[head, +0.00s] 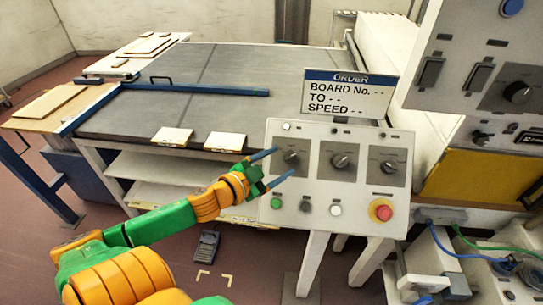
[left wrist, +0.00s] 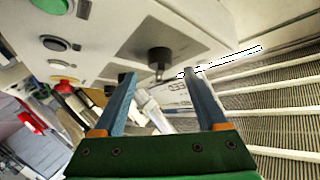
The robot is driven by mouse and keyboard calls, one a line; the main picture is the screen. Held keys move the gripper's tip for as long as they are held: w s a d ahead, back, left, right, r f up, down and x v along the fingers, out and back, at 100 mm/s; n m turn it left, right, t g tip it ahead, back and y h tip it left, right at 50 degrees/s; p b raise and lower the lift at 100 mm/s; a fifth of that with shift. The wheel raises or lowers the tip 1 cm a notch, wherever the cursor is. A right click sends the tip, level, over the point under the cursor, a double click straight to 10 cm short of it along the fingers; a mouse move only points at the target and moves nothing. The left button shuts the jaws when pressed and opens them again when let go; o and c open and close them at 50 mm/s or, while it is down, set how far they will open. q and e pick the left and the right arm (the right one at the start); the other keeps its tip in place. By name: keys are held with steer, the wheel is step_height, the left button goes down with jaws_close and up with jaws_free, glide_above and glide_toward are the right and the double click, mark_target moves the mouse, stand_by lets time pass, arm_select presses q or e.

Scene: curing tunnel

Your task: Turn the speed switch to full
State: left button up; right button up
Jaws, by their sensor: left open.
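A sloped white control panel (head: 262,190) carries three dark rotary knobs in a row: a left knob (head: 291,156), a middle knob (head: 341,160) and a right knob (head: 388,167). Their labels are too small to read, so I cannot tell which one is the speed switch. My left gripper (head: 282,163) is open and empty at the left knob, one finger above it and one below. In the left wrist view, a dark knob (left wrist: 159,57) on a grey plate shows just beyond and between the open fingertips (left wrist: 157,76); contact is not visible. My right gripper is out of view.
Below the knobs are a green button (head: 276,203), a black one, a white one and a red stop button (head: 381,212) on yellow. An order sign (head: 348,94) stands behind the panel. A grey conveyor bed (head: 210,85) lies behind; a taller control cabinet (head: 440,75) is at right.

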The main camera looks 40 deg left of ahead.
arm_select(q)
steer(key=v, duration=0.3)
steer(key=shift+s, duration=0.2)
steer(key=shift+w, duration=0.1)
